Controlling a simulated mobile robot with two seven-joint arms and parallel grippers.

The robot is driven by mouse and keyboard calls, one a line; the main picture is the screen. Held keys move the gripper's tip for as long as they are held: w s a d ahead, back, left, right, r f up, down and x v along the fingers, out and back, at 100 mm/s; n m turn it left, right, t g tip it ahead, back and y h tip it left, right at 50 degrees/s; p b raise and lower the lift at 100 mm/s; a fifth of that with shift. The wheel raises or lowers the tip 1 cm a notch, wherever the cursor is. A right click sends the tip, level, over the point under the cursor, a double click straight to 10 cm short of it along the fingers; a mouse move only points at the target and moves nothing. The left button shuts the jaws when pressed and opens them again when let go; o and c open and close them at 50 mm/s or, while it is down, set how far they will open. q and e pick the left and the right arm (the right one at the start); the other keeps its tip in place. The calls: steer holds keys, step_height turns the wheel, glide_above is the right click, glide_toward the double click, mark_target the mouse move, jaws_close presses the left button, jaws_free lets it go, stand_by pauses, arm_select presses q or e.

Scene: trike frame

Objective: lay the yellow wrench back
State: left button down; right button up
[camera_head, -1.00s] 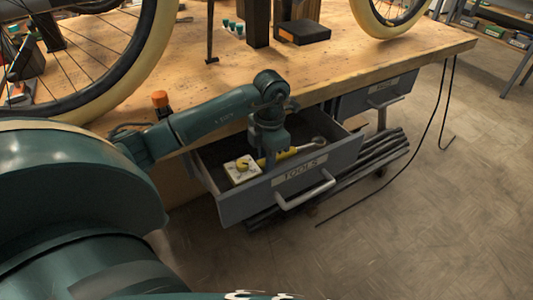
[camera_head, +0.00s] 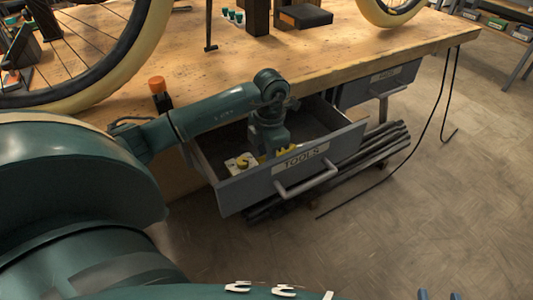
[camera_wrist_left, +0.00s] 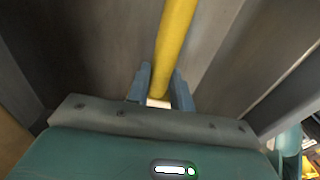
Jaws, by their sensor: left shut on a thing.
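The yellow wrench (camera_wrist_left: 175,40) shows in the left wrist view as a yellow handle running up between the two blue fingers of my left gripper (camera_wrist_left: 161,72). My left gripper is shut on it. In the head view, my left wrist points down into the open drawer labelled TOOLS (camera_head: 303,168). There, only a bit of yellow (camera_head: 287,150) shows beside the wrist; the wrench's ends and my left fingertips are hidden. My right gripper (camera_head: 439,295) shows at the bottom right edge as two blue fingertips set apart, with nothing seen between them.
A white block with yellow on it (camera_head: 241,163) lies in the drawer's left front part. The drawer front has a handle (camera_head: 308,183). The wooden bench (camera_head: 330,55) stands behind, with an orange-capped thing (camera_head: 157,88) at its edge. Dark bars (camera_head: 370,155) lie below right.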

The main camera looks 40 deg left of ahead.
arm_select(q)
steer(key=shift+f, duration=0.15)
arm_select(e)
steer(key=shift+f, duration=0.15)
arm_select(q)
steer(key=c, duration=1.1)
jaws_free()
steer(key=shift+c, duration=0.2)
step_height(320, 180, up, 13)
steer(key=p, duration=0.3)
steer(key=shift+w, duration=0.35)
arm_select(e)
steer(key=shift+s+d+m+g+h, duration=0.3)
steer(key=shift+s+m+g, duration=0.15)
steer(key=shift+g, duration=0.65)
arm_select(q)
steer(key=shift+d, duration=0.1)
